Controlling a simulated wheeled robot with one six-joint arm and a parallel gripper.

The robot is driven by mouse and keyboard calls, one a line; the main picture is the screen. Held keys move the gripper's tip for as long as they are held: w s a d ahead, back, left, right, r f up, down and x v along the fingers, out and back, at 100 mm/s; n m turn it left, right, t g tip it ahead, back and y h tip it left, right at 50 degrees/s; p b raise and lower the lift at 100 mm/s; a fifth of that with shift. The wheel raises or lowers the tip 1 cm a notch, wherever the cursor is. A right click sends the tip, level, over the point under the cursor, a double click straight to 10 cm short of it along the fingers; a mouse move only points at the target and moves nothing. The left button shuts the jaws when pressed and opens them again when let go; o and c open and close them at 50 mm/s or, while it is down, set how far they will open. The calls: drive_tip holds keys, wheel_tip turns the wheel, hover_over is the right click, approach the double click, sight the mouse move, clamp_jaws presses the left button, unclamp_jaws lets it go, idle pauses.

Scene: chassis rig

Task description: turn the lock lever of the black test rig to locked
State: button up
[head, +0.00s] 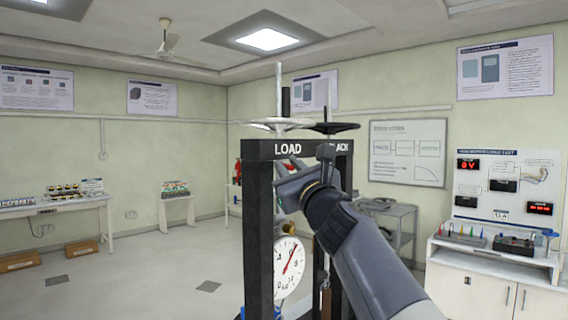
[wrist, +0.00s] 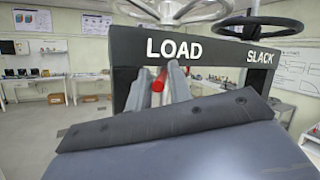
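The black test rig (head: 258,210) stands in front of me, with LOAD and SLACK lettered on its crossbar; the crossbar also fills the upper wrist view (wrist: 215,48). My gripper (head: 284,180) is at the rig's front, just below the crossbar. In the wrist view its two grey fingers (wrist: 159,88) stand apart below the word LOAD. A red piece (wrist: 158,86) shows between them; it may be the lock lever's handle, and contact cannot be told. In the head view my gripper and arm hide that part of the rig.
Two handwheels (head: 277,124) sit on top of the rig. A round dial gauge (head: 288,266) hangs inside the frame. A white cabinet with instruments (head: 480,285) stands at the right, a grey trolley (head: 395,215) behind.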

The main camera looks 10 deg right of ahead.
drive_tip(key=shift+w, duration=0.1)
drive_tip(key=shift+c, duration=0.3)
clamp_jaws()
